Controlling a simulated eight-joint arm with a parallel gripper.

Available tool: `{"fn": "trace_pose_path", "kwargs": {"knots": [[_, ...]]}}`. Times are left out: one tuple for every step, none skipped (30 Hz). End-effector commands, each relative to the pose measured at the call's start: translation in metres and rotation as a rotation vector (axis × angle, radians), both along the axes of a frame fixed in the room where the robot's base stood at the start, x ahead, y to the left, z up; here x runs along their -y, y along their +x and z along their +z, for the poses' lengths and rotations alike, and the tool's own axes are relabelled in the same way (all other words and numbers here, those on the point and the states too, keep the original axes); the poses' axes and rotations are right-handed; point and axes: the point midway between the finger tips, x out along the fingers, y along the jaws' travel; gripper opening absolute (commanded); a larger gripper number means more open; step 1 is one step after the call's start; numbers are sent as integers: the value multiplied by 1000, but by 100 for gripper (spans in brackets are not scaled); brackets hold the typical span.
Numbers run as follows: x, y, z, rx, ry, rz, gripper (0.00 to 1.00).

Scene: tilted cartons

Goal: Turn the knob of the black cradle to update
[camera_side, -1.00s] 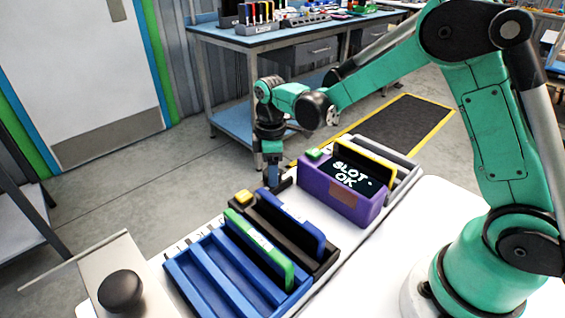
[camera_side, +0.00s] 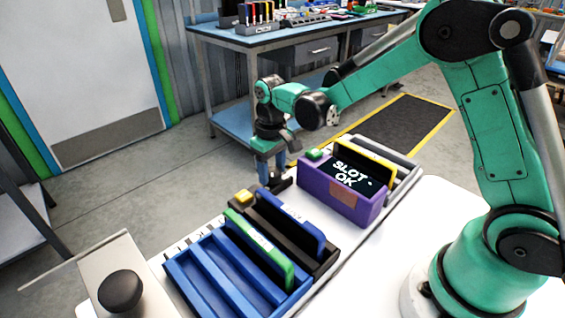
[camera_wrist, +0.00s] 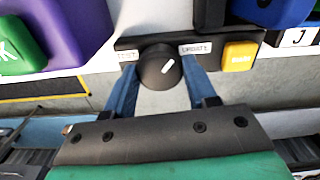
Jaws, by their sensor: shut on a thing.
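The black cradle (camera_side: 324,264) stands on the white table in the side view and holds a blue tablet-like piece (camera_side: 290,218) leaning in it. Its round black knob (camera_wrist: 158,66) shows in the wrist view, on a black strip between two white labels. The right label (camera_wrist: 195,48) reads UPDATE; the left one is partly hidden. The knob's white mark slants up and right, towards the UPDATE side. My gripper (camera_side: 272,176) is at the cradle's far end, its blue fingers on both sides of the knob, shut on it; the wrist view (camera_wrist: 159,76) shows this too.
A yellow button (camera_wrist: 240,55) sits right of the knob. A purple cradle (camera_side: 330,195) with a "SLOT OK" screen stands close beside my gripper. A blue rack (camera_side: 205,280) with a green piece (camera_side: 262,250) stands at front left. The table's front right is clear.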

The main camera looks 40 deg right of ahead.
Motion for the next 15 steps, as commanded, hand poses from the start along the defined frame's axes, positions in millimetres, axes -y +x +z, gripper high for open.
{"fn": "trace_pose_path", "kwargs": {"knots": [[0,0,1,-1,0,-19,0],[0,0,1,-1,0,-28,0],[0,0,1,-1,0,-40,0],[0,0,1,-1,0,-48,0],[0,0,1,-1,0,-55,0],[0,0,1,-1,0,-62,0],[0,0,1,-1,0,-67,0],[0,0,1,-1,0,-71,0],[0,0,1,-1,0,-75,0],[0,0,1,-1,0,-77,0],[0,0,1,-1,0,-79,0],[0,0,1,-1,0,-80,0],[0,0,1,-1,0,-81,0],[0,0,1,-1,0,-81,0],[0,0,1,-1,0,-81,0]]}}
